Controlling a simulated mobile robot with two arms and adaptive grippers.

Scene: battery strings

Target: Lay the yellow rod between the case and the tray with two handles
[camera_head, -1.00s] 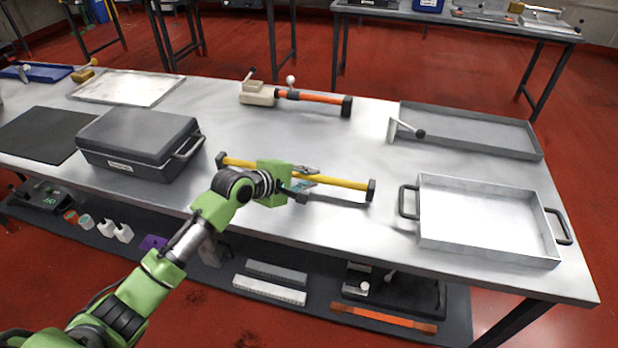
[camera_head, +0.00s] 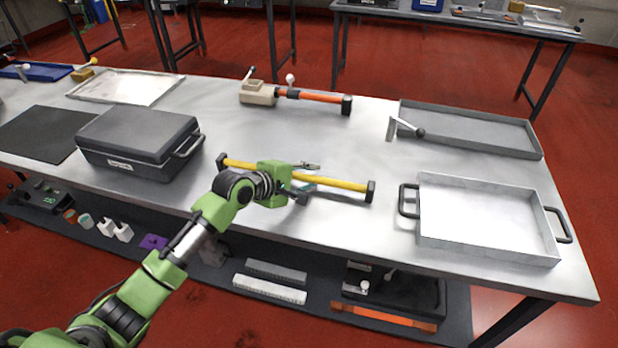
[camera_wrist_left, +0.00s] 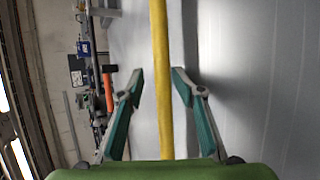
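The yellow rod (camera_head: 340,182) with black end caps lies on the table between the dark grey case (camera_head: 138,140) and the tray with two handles (camera_head: 484,246). Its left end is close to the case and its right end is a little short of the tray's left handle. My left gripper (camera_head: 309,182) is at the middle of the rod with its fingers apart. In the left wrist view the rod (camera_wrist_left: 161,60) runs between the two open fingers, with a gap on each side. My right gripper is out of view.
An orange rod (camera_head: 318,97) with a beige block lies behind. A shallow grey tray (camera_head: 480,130) with a small handled tool (camera_head: 405,130) at its edge is at the back right. A black mat (camera_head: 38,135) lies left.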

